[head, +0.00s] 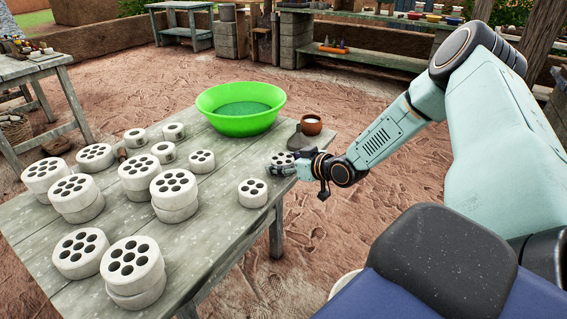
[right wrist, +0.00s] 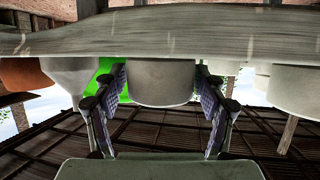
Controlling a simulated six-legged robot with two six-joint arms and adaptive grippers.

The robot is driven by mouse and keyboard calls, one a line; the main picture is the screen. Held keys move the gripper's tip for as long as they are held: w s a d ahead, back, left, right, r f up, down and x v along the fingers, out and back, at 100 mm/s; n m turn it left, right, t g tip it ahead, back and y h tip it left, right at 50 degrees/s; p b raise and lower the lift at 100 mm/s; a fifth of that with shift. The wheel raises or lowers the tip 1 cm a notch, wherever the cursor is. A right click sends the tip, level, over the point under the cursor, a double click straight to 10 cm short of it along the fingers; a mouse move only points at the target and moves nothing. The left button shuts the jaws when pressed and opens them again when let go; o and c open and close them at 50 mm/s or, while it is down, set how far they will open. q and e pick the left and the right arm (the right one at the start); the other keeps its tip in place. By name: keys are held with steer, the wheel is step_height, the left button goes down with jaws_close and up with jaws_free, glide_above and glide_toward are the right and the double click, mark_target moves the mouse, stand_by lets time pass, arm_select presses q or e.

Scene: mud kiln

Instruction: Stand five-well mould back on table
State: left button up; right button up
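A small white round mould (head: 283,158) with dark wells in its top stands near the right edge of the grey wooden table (head: 215,215), partly hidden by my right gripper (head: 282,168). In the right wrist view, which looks upside down, the mould (right wrist: 162,83) is between the two fingers of the right gripper (right wrist: 161,72). Narrow gaps show beside it, with green behind the left one. The fingertips are very close to its sides. Its base is hidden at the table edge, and its wells cannot be counted. My left gripper is not in view.
A similar white mould (head: 253,192) stands just left of the gripper. A green basin (head: 241,107), a brown cup (head: 311,124) and a dark grey lump (head: 299,141) are behind it. Several moulds, some stacked, fill the table's left part. Bare wood lies between.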

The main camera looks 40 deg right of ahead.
mark_target(286, 160)
steer(key=shift+o, duration=0.7)
steer(key=shift+s+r, duration=0.1)
steer(key=shift+r, duration=0.1)
steer(key=shift+r, duration=0.2)
steer(key=p+v, duration=0.3)
steer(key=shift+s+d+r+p, duration=0.1)
steer(key=shift+s+r+p, duration=0.15)
steer(key=shift+p, duration=0.1)
steer(key=p+v, duration=0.8)
steer(key=shift+s, duration=0.2)
steer(key=shift+f, duration=0.2)
